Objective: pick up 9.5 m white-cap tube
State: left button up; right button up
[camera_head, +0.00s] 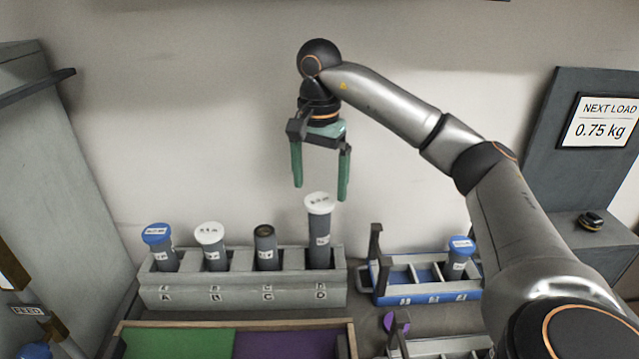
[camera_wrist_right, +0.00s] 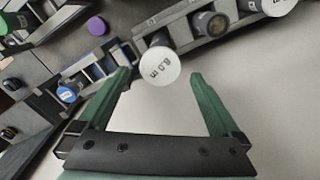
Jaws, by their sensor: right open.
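A grey rack (camera_head: 240,292) has slots marked A to D. A white-cap tube (camera_head: 318,232) stands in slot D, taller than the others; its cap seems to read 8.0 m in the right wrist view (camera_wrist_right: 159,67). Another white-cap tube (camera_head: 211,246) stands in slot B; its cap print is too small to read surely, and its cap is cut off at the top of the wrist view (camera_wrist_right: 277,6). My right gripper (camera_head: 320,191) has green fingers, is open and empty, and hangs above the slot D tube. My left gripper is not in view.
Slot A holds a blue-cap tube (camera_head: 160,248); slot C holds a dark-topped tube (camera_head: 265,247). A blue rack (camera_head: 425,292) with another blue-cap tube (camera_head: 459,258) stands to the right. A tray with green and purple areas (camera_head: 240,323) lies in front. A screen (camera_head: 600,122) reads 0.75 kg.

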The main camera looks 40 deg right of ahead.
aim_at(210, 234)
jog(key=i+j+z, duration=0.1)
jog(key=j, duration=0.25)
jog(key=i+j+z, duration=0.1)
jog(key=i+j, duration=0.15)
jog(key=i+j+z, duration=0.1)
jog(key=j, duration=0.35)
jog(key=i+j, duration=0.2)
jog(key=j, duration=0.2)
jog(key=l+z, duration=0.05)
